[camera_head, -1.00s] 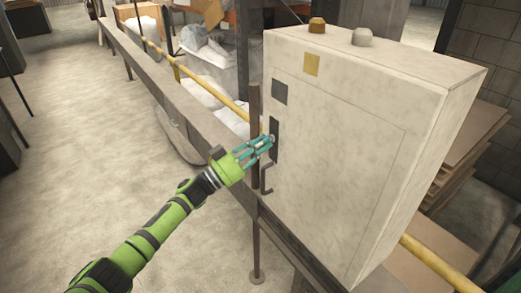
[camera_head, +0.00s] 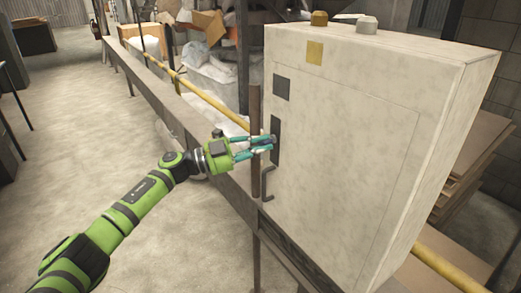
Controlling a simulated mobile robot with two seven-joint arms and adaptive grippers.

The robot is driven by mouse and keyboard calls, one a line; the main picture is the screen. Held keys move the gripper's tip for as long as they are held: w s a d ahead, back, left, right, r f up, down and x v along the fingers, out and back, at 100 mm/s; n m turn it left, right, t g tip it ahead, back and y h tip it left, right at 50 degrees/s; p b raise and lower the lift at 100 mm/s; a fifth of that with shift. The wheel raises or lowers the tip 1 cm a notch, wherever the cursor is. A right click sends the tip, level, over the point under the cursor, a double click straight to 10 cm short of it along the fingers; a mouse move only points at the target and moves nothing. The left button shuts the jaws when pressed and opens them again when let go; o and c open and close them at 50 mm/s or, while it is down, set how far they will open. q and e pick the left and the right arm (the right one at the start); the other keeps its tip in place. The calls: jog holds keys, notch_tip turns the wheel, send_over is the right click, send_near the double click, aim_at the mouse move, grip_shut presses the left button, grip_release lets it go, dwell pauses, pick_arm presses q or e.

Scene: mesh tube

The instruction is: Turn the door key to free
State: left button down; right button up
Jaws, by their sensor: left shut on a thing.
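A pale, stained metal cabinet (camera_head: 350,140) stands at the right with its door facing me. A dark upright lock plate (camera_head: 276,152) is on the door's left edge, above a dark bent handle (camera_head: 267,184). My left gripper (camera_head: 268,143) is at the lock plate, its teal fingers shut on the key there. The key itself is mostly hidden by the fingers. My right gripper is not in view.
A dark upright post (camera_head: 255,120) stands just left of the cabinet, close to my left gripper. A long grey rail (camera_head: 165,95) and a yellow pipe (camera_head: 205,97) run behind.

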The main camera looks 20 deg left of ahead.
pick_arm(q)
jog(key=m+g+y, duration=0.1)
jog(key=m, duration=0.3)
jog(key=shift+m, duration=0.3)
dwell(0.3)
jog(key=shift+a, duration=0.1)
jog(key=c, duration=1.2)
grip_release()
jog(key=v, duration=1.2)
jog(key=shift+r, duration=0.3)
